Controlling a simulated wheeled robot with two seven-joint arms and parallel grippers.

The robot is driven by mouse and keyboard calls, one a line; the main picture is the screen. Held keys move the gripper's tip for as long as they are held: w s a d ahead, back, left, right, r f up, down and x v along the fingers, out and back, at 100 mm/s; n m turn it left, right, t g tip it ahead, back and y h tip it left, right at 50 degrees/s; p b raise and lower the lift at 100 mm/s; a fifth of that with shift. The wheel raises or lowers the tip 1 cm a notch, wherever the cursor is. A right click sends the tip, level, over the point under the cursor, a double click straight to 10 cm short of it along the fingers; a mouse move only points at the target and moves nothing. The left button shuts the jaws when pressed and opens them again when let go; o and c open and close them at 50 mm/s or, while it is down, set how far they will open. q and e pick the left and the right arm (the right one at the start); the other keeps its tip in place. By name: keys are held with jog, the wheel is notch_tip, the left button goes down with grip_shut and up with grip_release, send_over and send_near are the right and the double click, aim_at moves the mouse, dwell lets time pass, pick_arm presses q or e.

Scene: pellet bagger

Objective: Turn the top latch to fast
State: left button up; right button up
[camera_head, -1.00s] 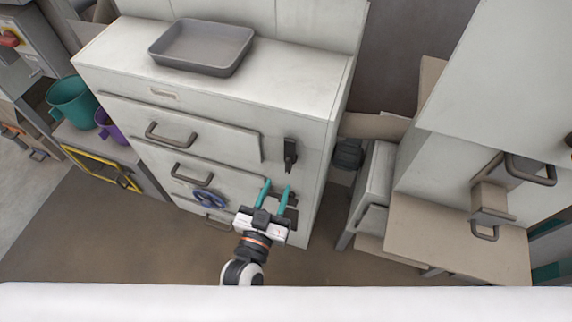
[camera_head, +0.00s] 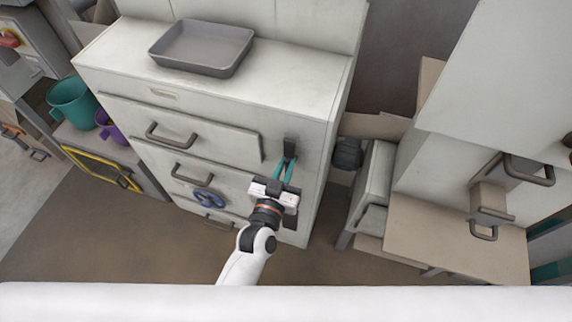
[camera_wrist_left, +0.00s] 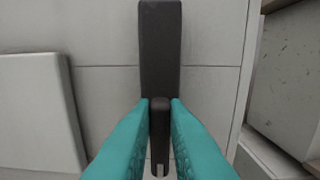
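The top latch (camera_head: 289,147) is a dark grey upright piece on the front of the pale cabinet, right of the upper drawer. In the left wrist view its long plate (camera_wrist_left: 160,45) stands upright, with a narrow lever (camera_wrist_left: 159,118) sticking out below. My left gripper (camera_head: 286,168) has its teal fingers on both sides of the lever. In the left wrist view the fingertips (camera_wrist_left: 160,102) sit close against the lever's sides, shut on it. In the head view the fingers and gripper body hide the lever's lower part. My right gripper is not in view.
The cabinet front has drawers with dark handles (camera_head: 171,134) and a blue handwheel (camera_head: 208,198) left of my gripper. A grey tray (camera_head: 202,48) lies on top. A beige bench (camera_head: 455,240) stands right, past a gap.

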pick_arm(q)
jog(key=shift+n, duration=0.3)
grip_shut()
jog(key=shift+a+n+p, duration=0.15)
jog(key=shift+n+p, duration=0.15)
jog(key=shift+n, duration=0.2)
jog(key=n, duration=0.4)
jog(key=a+n, duration=0.1)
jog(key=n, duration=0.2)
jog(key=shift+w+f+p, duration=0.2)
jog(key=shift+f+p, duration=0.05)
jog(key=shift+p, duration=0.15)
jog(key=shift+w+a+f+n+b, duration=0.1)
jog(key=shift+f+n+b, duration=0.2)
jog(key=shift+n, duration=1.25)
jog(key=shift+s+a+f+n+b, duration=0.15)
jog(key=shift+n+b, duration=0.3)
jog(key=shift+n, duration=1.15)
jog(key=shift+w+f+n+b, duration=0.15)
jog(key=shift+f+n+b, duration=0.15)
jog(key=shift+n, duration=1.25)
jog(key=o, duration=0.7)
grip_release()
